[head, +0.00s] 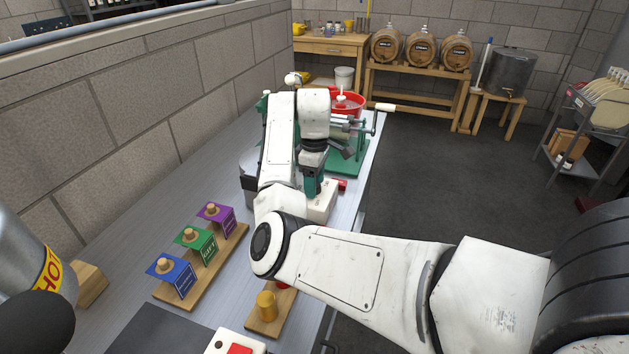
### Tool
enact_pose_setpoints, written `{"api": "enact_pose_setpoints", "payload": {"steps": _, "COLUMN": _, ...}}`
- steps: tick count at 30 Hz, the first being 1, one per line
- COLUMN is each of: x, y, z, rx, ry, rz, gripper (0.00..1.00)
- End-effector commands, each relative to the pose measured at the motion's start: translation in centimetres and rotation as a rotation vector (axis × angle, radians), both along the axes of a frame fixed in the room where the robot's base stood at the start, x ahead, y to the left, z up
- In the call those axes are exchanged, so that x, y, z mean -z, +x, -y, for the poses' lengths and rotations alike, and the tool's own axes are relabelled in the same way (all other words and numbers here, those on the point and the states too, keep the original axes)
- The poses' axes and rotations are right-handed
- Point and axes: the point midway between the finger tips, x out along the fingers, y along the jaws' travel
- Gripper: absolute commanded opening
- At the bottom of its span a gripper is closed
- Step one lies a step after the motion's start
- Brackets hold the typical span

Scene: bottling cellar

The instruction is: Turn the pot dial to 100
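My gripper (313,188) points down over the bench, its teal fingers just above or against a white box (322,212). I cannot tell whether the fingers are open, shut or touching anything. A grey metal vessel (247,172), possibly the pot, stands behind my arm at the left, mostly covered by it. No pot dial or its markings can be made out; my arm and gripper hide much of this area. A small red part (342,185) shows just right of the gripper.
A green-based machine with a red bowl (349,103) and crank stands behind my gripper. In front are blue, green and purple labelled stands on a wooden board (206,276), a yellow knob (266,304) and a silver "HOT" cylinder (30,260). A block wall borders the bench's left.

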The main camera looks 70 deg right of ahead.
Motion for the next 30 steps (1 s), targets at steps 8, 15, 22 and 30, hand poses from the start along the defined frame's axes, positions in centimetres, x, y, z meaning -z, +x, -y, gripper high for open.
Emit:
{"api": "enact_pose_setpoints", "payload": {"steps": 8, "x": -0.04, "y": 0.00, "z": 0.01, "rx": 0.000, "ry": 0.000, "rz": 0.000, "gripper": 0.34}}
{"api": "enact_pose_setpoints", "payload": {"steps": 15, "x": -0.05, "y": 0.00, "z": 0.00, "rx": 0.000, "ry": 0.000, "rz": 0.000, "gripper": 0.11}}
{"api": "enact_pose_setpoints", "payload": {"steps": 22, "x": -0.13, "y": 0.00, "z": 0.00, "rx": 0.011, "ry": 0.000, "rz": 0.000, "gripper": 0.07}}
{"api": "enact_pose_setpoints", "payload": {"steps": 30, "x": -0.39, "y": -0.03, "z": 0.00, "rx": 0.118, "ry": 0.001, "rz": -0.002, "gripper": 0.07}}
